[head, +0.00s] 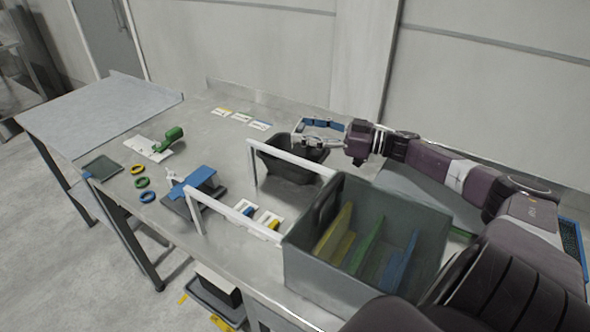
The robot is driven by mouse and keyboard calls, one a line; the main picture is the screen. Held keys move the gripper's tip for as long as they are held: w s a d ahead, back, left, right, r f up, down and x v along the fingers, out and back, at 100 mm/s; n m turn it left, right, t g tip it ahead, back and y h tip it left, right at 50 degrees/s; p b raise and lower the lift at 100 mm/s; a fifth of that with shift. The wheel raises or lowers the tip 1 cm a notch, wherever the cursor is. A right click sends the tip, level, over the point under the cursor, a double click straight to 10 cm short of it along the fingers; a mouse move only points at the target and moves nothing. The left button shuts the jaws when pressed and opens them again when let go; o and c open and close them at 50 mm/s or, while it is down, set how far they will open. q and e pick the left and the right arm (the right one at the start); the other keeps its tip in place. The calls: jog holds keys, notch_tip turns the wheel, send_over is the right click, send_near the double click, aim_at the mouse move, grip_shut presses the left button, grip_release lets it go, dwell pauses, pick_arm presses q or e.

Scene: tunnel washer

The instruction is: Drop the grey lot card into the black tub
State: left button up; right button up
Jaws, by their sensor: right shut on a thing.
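The black tub (272,164) stands on the steel bench near the middle of the head view, behind a white rail frame. My right gripper (306,143) reaches in from the right. Its fingertips are over the tub's right rear part, at about rim height or a little above. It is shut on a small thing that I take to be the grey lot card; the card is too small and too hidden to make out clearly. My left gripper is not in view.
A large grey bin (310,262) with yellow, green and blue dividers stands in front of the tub. A blue object (322,124) lies behind it. White rails (236,217), a blue-topped stand (194,183), coloured rings (142,183) and a green-handled tool (168,138) occupy the left.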

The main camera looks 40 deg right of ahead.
jog(key=shift+f, duration=0.15)
jog(key=o, duration=0.9)
jog(key=v, duration=1.2)
dwell(0.5)
